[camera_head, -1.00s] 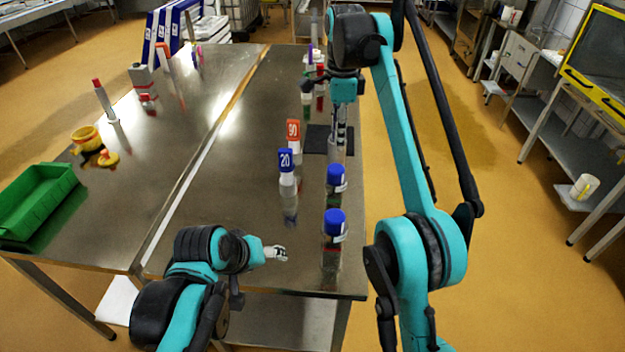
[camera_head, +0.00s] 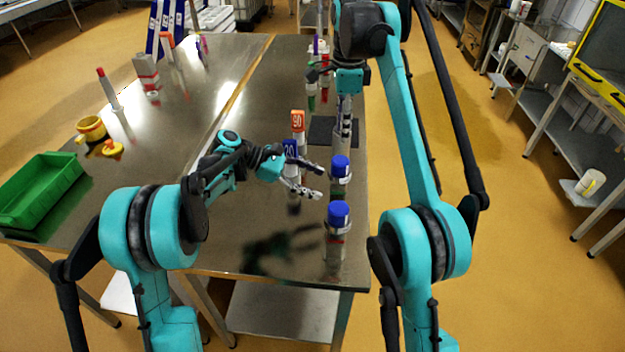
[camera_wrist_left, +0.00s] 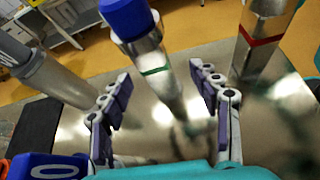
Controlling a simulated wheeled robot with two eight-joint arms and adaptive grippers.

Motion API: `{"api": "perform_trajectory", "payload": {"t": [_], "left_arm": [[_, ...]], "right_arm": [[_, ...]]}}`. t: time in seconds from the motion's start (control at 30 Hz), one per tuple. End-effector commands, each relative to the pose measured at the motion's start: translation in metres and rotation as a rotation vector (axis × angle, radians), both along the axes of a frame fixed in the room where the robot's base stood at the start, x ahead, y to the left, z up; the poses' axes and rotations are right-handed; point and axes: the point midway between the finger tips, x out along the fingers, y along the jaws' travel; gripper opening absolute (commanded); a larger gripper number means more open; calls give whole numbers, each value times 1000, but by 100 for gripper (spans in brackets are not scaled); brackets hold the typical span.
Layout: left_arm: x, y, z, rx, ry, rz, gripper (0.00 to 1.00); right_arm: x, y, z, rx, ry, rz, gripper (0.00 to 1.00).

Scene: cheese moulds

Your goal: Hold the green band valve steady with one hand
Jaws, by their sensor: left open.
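The green band valve is a metal cylinder with a blue cap (camera_head: 340,163). It stands upright on the table, the farther of two blue-capped valves. In the left wrist view its green band (camera_wrist_left: 154,71) shows beyond and between my spread fingers. My left gripper (camera_head: 318,183) is open and empty, just left of the valve; I see no contact. A red band valve (camera_head: 336,241) stands nearer the table's front edge and, in the wrist view, to the right (camera_wrist_left: 262,40). My right gripper (camera_head: 345,122) points down farther back; its finger gap is unclear.
The orange 90 tag (camera_head: 298,120) and blue 20 tag (camera_head: 290,149) stand close behind my left gripper. A dark mat (camera_head: 322,131) lies farther back. A green bin (camera_head: 42,190) and yellow parts (camera_head: 90,128) are at left. The table's left middle is clear.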

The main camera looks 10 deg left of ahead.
Motion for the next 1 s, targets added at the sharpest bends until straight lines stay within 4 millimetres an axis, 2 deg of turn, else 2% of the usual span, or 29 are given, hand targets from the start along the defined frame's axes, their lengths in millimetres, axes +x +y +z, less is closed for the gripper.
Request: {"api": "perform_trajectory", "payload": {"t": [0.1, 0.27, 0.7, 0.83, 1.0], "left_arm": [[10, 3, -7, -59, 67, 8, 62], [14, 1, -11, -93, 107, 10, 62], [16, -56, -35, -95, 110, 9, 62], [16, -66, -39, -94, 110, 10, 62], [16, -69, -40, -94, 110, 11, 62]], "right_arm": [[0, 0, 0, 0, 0, 0, 34], [0, 0, 0, 0, 0, 0, 34], [0, 0, 0, 0, 0, 0, 34], [0, 0, 0, 0, 0, 0, 34], [0, 0, 0, 0, 0, 0, 34]]}}
